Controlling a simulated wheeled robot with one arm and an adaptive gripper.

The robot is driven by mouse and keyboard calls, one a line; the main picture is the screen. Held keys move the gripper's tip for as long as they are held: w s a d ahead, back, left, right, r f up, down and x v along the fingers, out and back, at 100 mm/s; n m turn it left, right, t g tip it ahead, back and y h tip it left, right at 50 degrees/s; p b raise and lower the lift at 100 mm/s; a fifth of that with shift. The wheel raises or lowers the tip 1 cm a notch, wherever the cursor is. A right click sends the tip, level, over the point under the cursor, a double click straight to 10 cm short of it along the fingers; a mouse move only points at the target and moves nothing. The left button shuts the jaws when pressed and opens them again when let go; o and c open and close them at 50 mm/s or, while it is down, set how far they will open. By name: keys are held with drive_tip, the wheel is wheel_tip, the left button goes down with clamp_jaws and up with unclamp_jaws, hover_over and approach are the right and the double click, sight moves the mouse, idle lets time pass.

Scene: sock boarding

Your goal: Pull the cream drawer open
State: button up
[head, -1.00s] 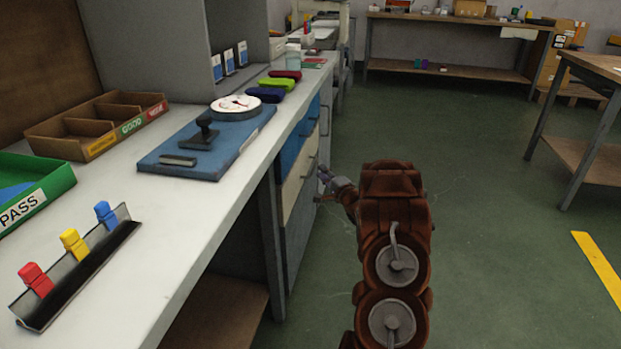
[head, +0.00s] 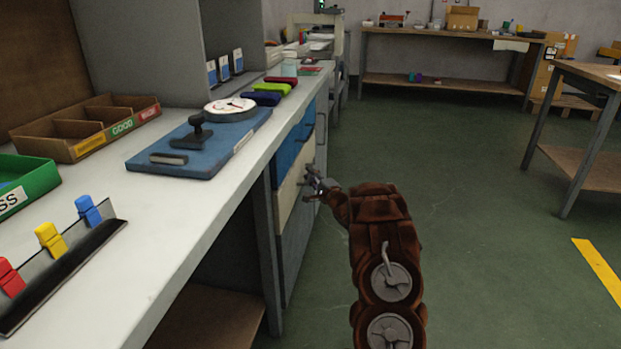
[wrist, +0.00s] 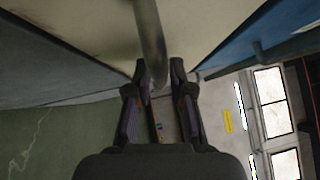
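The cream drawer (head: 290,190) is in the side of the workbench, between a blue drawer above and a grey front below. It looks flush with them. Its front fills the upper part of the wrist view (wrist: 80,45). Its grey bar handle (wrist: 150,45) comes down from the top of that view, between my fingertips. My gripper (head: 315,179) is at the drawer front in the head view. In the wrist view my gripper (wrist: 159,68) has its two fingers apart, one on each side of the handle. I cannot tell whether either finger touches it.
The blue drawer (head: 293,143) is just above, and its handle shows in the wrist view. The white benchtop (head: 165,225) carries a blue board (head: 180,160), trays and a rack. Green floor (head: 470,200) is clear to the right, before another table (head: 585,165).

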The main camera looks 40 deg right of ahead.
drive_tip(key=shift+w, duration=0.25)
clamp_jaws()
idle(0.5)
